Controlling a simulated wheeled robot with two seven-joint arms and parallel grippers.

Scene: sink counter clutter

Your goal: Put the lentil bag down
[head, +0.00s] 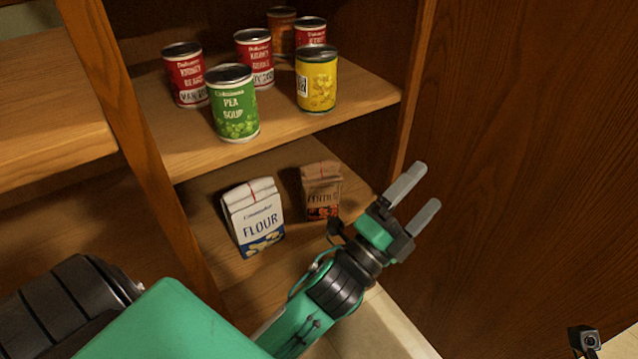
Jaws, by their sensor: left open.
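The brown lentil bag (321,187) stands upright on the lower cabinet shelf (285,273), to the right of a white flour bag. My left gripper (424,186) is open and empty, to the right of the lentil bag and apart from it. Its two grey fingers point up and to the right, in front of the dark inner side of the cabinet.
The flour bag (254,219) stands close to the lentil bag. The upper shelf (180,145) holds a green pea soup can (233,103), a yellow can (316,79) and several red cans. A wooden divider (130,130) borders the shelves on the left, and a large wood panel (530,150) fills the right.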

